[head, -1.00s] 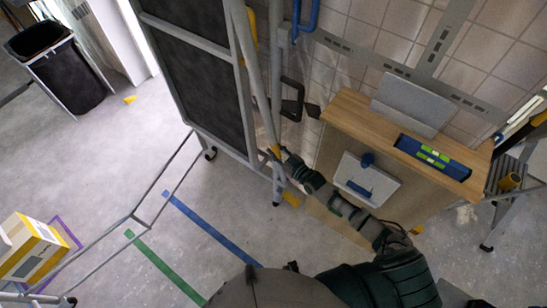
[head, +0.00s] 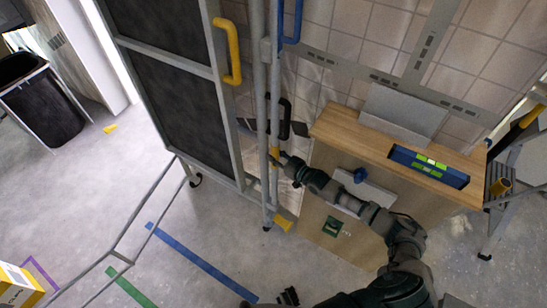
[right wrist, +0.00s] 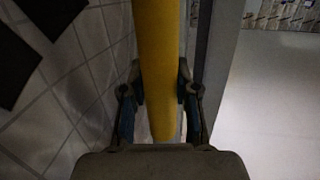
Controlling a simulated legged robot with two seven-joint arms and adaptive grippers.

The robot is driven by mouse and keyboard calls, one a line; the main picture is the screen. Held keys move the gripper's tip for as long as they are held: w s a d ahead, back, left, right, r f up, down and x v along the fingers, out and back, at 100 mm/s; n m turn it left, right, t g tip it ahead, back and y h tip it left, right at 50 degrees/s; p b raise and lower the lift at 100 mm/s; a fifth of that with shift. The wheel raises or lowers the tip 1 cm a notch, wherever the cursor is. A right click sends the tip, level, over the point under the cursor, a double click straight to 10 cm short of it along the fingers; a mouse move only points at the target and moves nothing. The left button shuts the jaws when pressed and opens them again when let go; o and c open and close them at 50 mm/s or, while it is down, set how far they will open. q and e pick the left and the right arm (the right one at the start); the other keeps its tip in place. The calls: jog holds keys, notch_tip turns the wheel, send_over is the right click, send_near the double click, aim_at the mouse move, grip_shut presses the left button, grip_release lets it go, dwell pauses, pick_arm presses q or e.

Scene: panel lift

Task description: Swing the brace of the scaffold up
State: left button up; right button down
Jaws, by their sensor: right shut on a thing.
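The scaffold (head: 235,130) is a tall grey metal frame with dark panels, left of centre in the head view. Its brace (head: 275,100) is a thin grey bar running nearly upright along the right side, with a yellow section low down. My right gripper (head: 277,160) is shut on that yellow section, its arm reaching in from the lower right. In the right wrist view the yellow section of the brace (right wrist: 158,70) stands between the two fingers (right wrist: 160,88). A small dark part at the bottom edge may be my left gripper (head: 288,296); its fingers are unclear.
A wooden cabinet (head: 335,215) with a blue level (head: 428,165) on top stands close to the right of the scaffold. A yellow handle (head: 232,50) is on the frame. A stepladder (head: 505,190) is at far right, a black bin (head: 42,105) at far left. Floor at left is mostly open.

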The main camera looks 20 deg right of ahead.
jog(key=shift+w+d+r, duration=0.25)
jog(key=shift+d+r, duration=0.05)
jog(key=shift+r, duration=0.15)
jog(key=c, duration=1.2)
grip_release()
jog(key=o, duration=0.4)
jog(key=shift+w+f, duration=0.1)
jog(key=shift+f, duration=0.05)
jog(key=shift+c, duration=0.2)
jog(key=shift+d+f, duration=0.1)
jog(key=shift+f, duration=0.1)
jog(key=v, duration=1.2)
jog(key=shift+f, duration=0.15)
